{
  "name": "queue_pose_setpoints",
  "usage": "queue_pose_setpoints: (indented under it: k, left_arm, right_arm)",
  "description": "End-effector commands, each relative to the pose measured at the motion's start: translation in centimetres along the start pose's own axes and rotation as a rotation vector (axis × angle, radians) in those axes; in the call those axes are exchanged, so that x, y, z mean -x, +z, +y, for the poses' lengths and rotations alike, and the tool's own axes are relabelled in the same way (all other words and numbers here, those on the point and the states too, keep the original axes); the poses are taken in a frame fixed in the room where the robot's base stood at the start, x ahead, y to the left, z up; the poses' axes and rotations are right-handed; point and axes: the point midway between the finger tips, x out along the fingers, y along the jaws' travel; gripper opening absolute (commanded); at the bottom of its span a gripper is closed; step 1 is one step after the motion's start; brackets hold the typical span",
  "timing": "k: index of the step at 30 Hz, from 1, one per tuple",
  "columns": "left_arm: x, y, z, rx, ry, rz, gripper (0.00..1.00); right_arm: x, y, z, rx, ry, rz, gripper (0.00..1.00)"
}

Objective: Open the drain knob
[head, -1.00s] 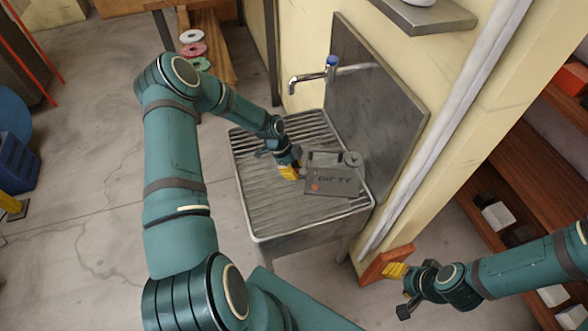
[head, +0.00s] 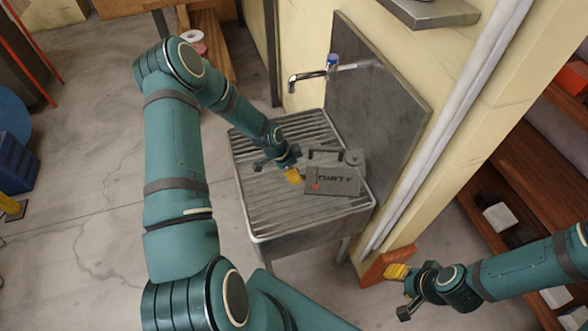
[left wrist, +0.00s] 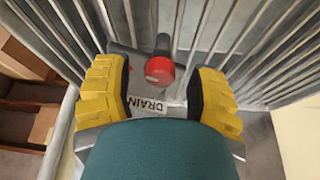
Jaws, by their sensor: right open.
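In the left wrist view, a red round drain knob (left wrist: 160,70) with a dark stem sits beside a white label reading DRAIN (left wrist: 147,105). The yellow pads of my left gripper (left wrist: 158,95) stand well apart on either side of the knob. Gaps show between pads and knob, so the gripper is open. In the head view my left gripper (head: 291,175) is low over the slatted sink (head: 262,205), beside a grey box (head: 335,182) with dark lettering and a red mark. I cannot pick out the knob there. My right gripper (head: 400,290) is open and empty at lower right.
A tap (head: 308,76) with a blue top juts from the wall above the sink. A metal backsplash (head: 375,100) stands behind it. An orange block (head: 378,266) is near my right gripper. Wooden shelves (head: 510,200) stand at right.

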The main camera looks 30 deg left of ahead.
Motion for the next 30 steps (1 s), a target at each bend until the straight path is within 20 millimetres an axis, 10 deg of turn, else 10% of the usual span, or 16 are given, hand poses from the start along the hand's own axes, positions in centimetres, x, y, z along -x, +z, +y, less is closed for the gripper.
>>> queue_pose_setpoints:
  k: [13, 30]
  left_arm:
    - [1.1, 0.0, -0.1, -0.001, 0.0, 0.0, 0.58]
    - [11.0, 0.1, -0.1, 0.0, -0.002, 0.0, 0.58]
  right_arm:
    - [0.0, 0.0, 0.0, 0.0, 0.0, 0.0, 0.47]
    - [0.0, 0.0, 0.0, 0.0, 0.0, 0.0, 0.47]
